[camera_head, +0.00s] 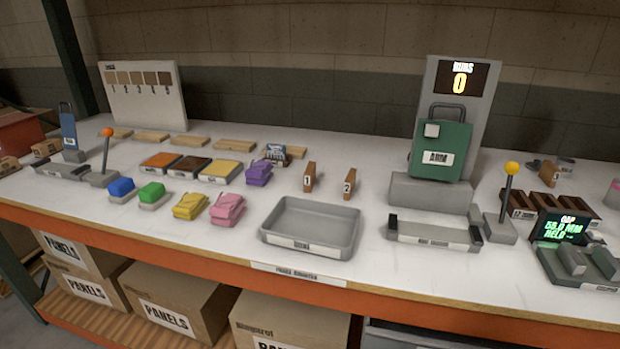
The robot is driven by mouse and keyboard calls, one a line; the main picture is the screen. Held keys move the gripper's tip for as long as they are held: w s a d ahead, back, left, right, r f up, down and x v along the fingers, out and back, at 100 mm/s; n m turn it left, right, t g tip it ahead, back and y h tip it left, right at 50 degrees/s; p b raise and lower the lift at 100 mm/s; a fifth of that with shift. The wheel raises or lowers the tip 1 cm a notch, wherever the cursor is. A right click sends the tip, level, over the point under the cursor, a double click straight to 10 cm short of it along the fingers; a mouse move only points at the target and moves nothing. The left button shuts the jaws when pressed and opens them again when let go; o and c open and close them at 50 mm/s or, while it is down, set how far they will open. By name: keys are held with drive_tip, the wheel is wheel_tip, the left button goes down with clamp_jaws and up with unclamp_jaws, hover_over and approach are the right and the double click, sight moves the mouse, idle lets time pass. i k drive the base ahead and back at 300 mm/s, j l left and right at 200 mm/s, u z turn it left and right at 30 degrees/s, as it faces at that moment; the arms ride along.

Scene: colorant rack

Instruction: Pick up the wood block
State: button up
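My gripper is not in view. Two small upright brown wood blocks stand behind the grey tray (342,232): one labelled 1 (309,178) and one labelled 2 (349,185). Several flat light wood pieces (190,141) lie in a row toward the back left; the rightmost is partly hidden by a dark printed packet (276,153). Another small brown block (549,171) stands at the back right. I cannot tell which of these is the wood block meant.
Left of the tray are coloured pads (220,171), a blue block (121,187), a green block (152,194), and yellow (190,206), pink (227,209) and purple (259,172) bundles. White tabletop between is bare.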

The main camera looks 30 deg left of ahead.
sight(309, 176)
drive_tip(key=k+j+u, duration=0.1)
drive_tip(key=j, duration=0.95)
drive_tip(key=i+j+u, duration=0.1)
drive_tip(key=j, duration=0.25)
drive_tip(key=i+j+u, duration=0.1)
drive_tip(key=j, duration=0.25)
drive_tip(key=i+j, duration=0.15)
drive_tip(key=j, duration=0.15)
drive_tip(key=j+u, duration=0.05)
